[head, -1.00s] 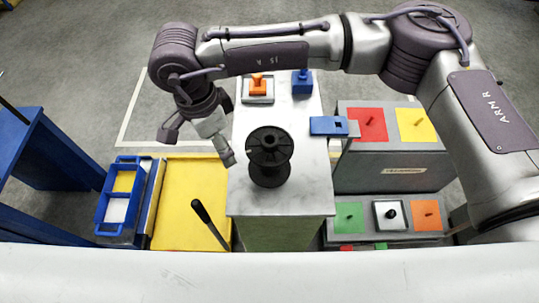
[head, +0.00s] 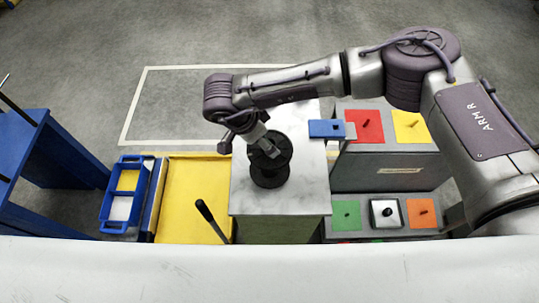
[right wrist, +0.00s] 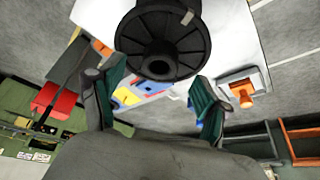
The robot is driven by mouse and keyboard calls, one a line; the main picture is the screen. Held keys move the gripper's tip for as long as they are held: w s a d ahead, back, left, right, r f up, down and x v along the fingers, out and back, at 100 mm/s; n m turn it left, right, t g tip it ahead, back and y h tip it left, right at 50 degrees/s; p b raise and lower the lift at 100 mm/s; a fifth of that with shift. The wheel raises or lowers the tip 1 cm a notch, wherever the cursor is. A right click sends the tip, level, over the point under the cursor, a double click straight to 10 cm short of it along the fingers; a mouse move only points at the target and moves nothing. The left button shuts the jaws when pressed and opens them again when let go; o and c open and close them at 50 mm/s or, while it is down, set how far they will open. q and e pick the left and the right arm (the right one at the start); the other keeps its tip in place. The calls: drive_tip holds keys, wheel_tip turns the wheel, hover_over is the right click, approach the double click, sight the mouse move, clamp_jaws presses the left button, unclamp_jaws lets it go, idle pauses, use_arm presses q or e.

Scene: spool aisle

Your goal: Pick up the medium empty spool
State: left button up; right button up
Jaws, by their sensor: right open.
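The black spool (head: 270,172) stands upright and empty on the white marbled worktop (head: 305,195). It is the only spool in view, so I cannot compare its size. In the right wrist view the gripper (right wrist: 158,76) is open, and the spool's round flange (right wrist: 160,42) lies ahead, between and just beyond the fingertips. I see no clear contact. My left gripper is in neither view.
A blue plate (head: 326,129) juts over the worktop's right edge. Grey stepped blocks with coloured squares (head: 346,213) stand right of it. A yellow platform (head: 190,200), a black-handled lever (head: 212,222) and a blue tray (head: 118,228) are left. An orange-knobbed piece (right wrist: 243,94) shows in the wrist view.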

sight(270, 158)
drive_tip(key=shift+p+x, duration=0.35)
drive_tip(key=shift+x, duration=1.15)
drive_tip(key=shift+r, duration=0.1)
clamp_jaws()
